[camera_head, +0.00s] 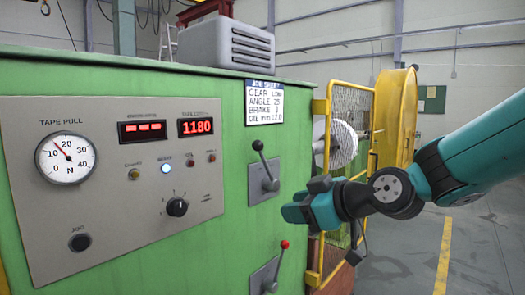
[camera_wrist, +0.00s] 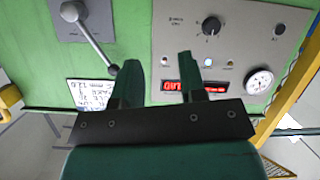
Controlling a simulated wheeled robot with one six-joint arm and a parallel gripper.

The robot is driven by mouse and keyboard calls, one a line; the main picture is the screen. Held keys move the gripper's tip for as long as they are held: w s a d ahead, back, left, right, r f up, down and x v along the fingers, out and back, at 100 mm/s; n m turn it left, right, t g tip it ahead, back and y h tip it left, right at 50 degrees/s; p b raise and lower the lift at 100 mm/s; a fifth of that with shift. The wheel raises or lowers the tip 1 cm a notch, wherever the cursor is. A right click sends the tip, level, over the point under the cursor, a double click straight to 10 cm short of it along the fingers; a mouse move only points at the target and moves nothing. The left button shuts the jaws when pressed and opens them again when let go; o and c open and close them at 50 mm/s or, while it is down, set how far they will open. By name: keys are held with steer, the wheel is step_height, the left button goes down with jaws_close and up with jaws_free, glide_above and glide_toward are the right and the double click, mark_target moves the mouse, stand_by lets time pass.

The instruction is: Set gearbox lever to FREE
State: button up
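A black-knobbed lever (camera_head: 265,166) stands on a grey plate on the green cabinet, its knob up and tilted slightly left. It shows upside down at the upper left of the wrist view (camera_wrist: 92,42). A red-knobbed lever (camera_head: 276,266) is on a lower plate, also knob up. No lever labels are readable, so I cannot tell which is the gearbox lever. My gripper (camera_head: 298,207) is in front of the cabinet, right of and below the black knob in the head view. In the wrist view its two fingers (camera_wrist: 159,70) are apart with nothing between them.
A grey control panel (camera_head: 110,245) with a gauge, displays and a rotary knob is left of the levers. A job sheet (camera_head: 264,102) hangs above them. A yellow mesh guard (camera_head: 350,106) stands close on the right, beyond the cabinet edge. Open floor (camera_head: 480,250) lies at the right.

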mark_target(264, 158)
steer(key=w+d+r+t+p, duration=0.1)
steer(key=w+d+r+t, duration=0.35)
steer(key=w, duration=0.45)
steer(key=shift+n+t, duration=0.4)
steer(key=shift+t, duration=0.05)
steer(key=p+x, duration=0.8)
steer(key=x, duration=0.9)
steer(key=shift+w+a+p, duration=0.15)
steer(key=shift+a+p, duration=0.05)
steer(key=shift+p, duration=0.1)
steer(key=shift+r, duration=0.1)
jaws_close()
